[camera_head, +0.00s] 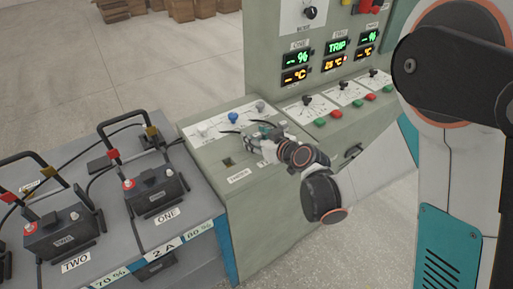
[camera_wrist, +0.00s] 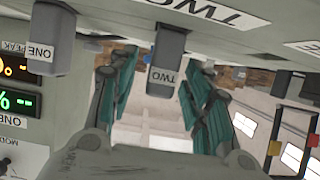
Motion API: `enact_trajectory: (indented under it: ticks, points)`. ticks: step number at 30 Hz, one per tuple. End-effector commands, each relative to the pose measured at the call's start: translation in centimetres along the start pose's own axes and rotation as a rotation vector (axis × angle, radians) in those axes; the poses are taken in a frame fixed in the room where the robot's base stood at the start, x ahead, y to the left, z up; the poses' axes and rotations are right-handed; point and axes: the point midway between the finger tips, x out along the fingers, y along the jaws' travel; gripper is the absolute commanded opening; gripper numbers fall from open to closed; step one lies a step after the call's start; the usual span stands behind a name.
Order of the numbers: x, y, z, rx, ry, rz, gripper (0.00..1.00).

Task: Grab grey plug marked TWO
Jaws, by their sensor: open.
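In the wrist view, the grey plug marked TWO (camera_wrist: 165,60) shows at the upper middle, attached at a grey-green panel with a TWO label. My gripper (camera_wrist: 158,82) is open, with a teal finger on each side of the plug. I see no grip on the plug, and cannot tell how deep it lies between the fingers. In the head view, my gripper (camera_head: 252,134) is above the low console's top. I cannot pick out the plug marked TWO there.
A grey plug marked ONE (camera_wrist: 50,38) is left of it in the wrist view. In the head view, the console (camera_head: 225,190) has a blue knob (camera_head: 233,117). Batteries marked ONE (camera_head: 155,192) and TWO (camera_head: 62,238) stand on a bench at left. The display panel (camera_head: 275,65) rises behind.

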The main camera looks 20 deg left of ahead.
Motion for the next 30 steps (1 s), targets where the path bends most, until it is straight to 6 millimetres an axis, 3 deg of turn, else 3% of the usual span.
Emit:
enact_trajectory:
  ticks: [8,12,14,25,30]
  points:
    - [0.2,0.0,-0.1,0.000,0.000,0.000,0.43]
    - [0.2,0.0,-0.1,0.000,0.000,0.000,0.11]
    - [0.2,0.0,-0.1,0.000,0.000,0.000,0.00]
    - [0.1,0.0,-0.2,0.000,0.000,0.000,0.00]
    - [-0.3,0.0,-1.4,0.000,0.000,0.000,0.00]
